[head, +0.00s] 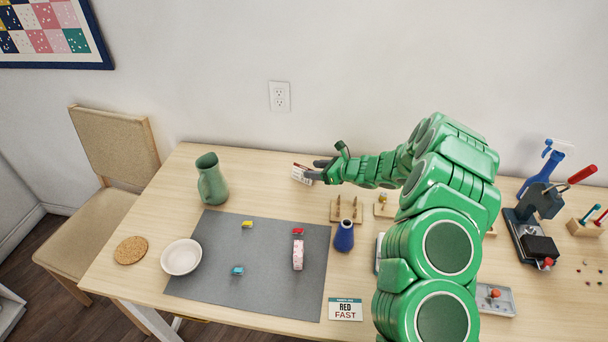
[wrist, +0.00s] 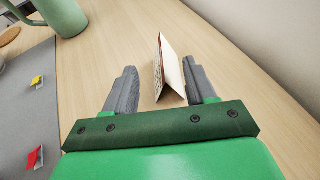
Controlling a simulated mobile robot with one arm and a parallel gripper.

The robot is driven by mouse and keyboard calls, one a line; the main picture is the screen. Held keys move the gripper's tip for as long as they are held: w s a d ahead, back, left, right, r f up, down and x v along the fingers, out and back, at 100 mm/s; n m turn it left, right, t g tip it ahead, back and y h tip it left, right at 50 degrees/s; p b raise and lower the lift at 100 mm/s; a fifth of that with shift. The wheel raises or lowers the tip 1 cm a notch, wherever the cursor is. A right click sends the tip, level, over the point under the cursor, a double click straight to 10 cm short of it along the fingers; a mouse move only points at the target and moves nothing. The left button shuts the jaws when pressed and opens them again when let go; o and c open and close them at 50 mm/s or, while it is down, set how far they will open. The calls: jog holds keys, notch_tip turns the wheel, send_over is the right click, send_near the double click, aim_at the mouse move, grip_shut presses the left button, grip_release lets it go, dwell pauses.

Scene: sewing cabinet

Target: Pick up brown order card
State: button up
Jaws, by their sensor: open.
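A folded tent card (wrist: 172,72), pale with print on one face and a reddish-brown edge, stands on the wooden table in the wrist view. I take it for the brown order card; its wording is too small to read. It also shows at my fingertips in the head view (head: 300,176). My gripper (wrist: 160,78) is open, with one grey finger on each side of the card. A clear gap shows on the left; the right finger is close beside the card, and I cannot tell whether it touches. My gripper (head: 320,170) is low over the back of the table.
A green pitcher (head: 212,182) stands to the left, and a grey mat (head: 210,269) with small coloured clips lies in front. A blue vase (head: 344,237) and a wooden peg stand (head: 345,214) are near my arm. The wall is close behind.

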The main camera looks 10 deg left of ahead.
aim_at(304, 168)
jog(key=shift+w+x, duration=0.2)
jog(key=shift+x, duration=2.5)
jog(key=shift+r, duration=0.1)
grip_shut()
